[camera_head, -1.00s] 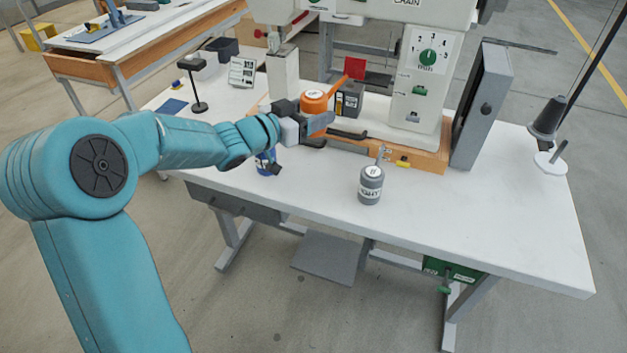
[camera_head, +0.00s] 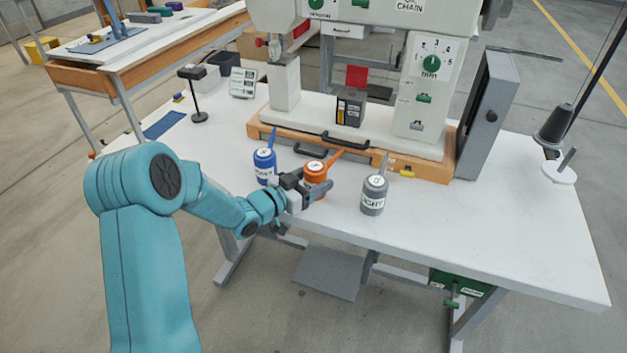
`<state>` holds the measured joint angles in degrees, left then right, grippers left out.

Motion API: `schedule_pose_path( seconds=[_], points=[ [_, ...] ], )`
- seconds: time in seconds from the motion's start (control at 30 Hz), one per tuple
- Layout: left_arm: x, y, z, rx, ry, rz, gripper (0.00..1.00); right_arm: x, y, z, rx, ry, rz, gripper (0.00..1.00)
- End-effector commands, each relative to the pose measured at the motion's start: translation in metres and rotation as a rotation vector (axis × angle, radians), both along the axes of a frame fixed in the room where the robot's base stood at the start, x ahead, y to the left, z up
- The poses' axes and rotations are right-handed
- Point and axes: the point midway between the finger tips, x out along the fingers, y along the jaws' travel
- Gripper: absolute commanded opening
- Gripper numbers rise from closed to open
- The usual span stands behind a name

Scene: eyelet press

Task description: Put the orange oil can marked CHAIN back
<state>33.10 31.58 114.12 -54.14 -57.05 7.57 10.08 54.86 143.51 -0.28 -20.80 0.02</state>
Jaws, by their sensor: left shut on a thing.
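The orange oil can (camera_head: 315,174), with an orange spout tilted up to the right, is at the front part of the white table, between a blue can and a grey can. My left gripper (camera_head: 318,190) is shut on it; the fingers cover its lower body and most of its label. I cannot tell whether its base touches the table. The blue can (camera_head: 264,168) stands upright just left of it, close to my gripper. The grey can (camera_head: 374,196) stands upright to the right, apart from the fingertips. My right gripper is not in view.
The eyelet press stands behind on an orange-edged base (camera_head: 430,168), with dark handles (camera_head: 345,141) at its front. A grey upright box (camera_head: 487,115) and a thread cone (camera_head: 553,125) stand at the right. The white table's front right (camera_head: 500,240) is clear.

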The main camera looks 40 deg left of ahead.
Motion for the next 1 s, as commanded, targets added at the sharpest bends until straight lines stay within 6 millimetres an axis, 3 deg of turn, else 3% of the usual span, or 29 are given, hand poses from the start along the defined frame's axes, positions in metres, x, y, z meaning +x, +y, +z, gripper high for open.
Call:
schedule_pose_path(
  seconds=[0.27,0.3,0.33,0.37,0.73,1.0],
  points=[
    [0.0,0.0,-0.004,0.001,-0.001,0.0,0.43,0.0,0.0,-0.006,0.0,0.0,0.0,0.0],
    [0.0,0.0,-0.002,0.0,0.0,-0.001,0.78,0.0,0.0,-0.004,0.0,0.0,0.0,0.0],
    [0.0,0.0,-0.002,0.0,0.0,-0.001,0.87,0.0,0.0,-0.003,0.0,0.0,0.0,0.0],
    [0.0,0.0,-0.002,0.0,0.0,-0.001,0.9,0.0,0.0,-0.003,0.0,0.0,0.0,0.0],
    [-0.002,0.001,0.003,0.0,0.001,0.0,0.9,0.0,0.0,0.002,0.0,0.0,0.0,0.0],
    [-0.059,0.015,0.007,0.001,0.001,0.004,0.9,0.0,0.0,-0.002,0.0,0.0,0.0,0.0]
  ],
)
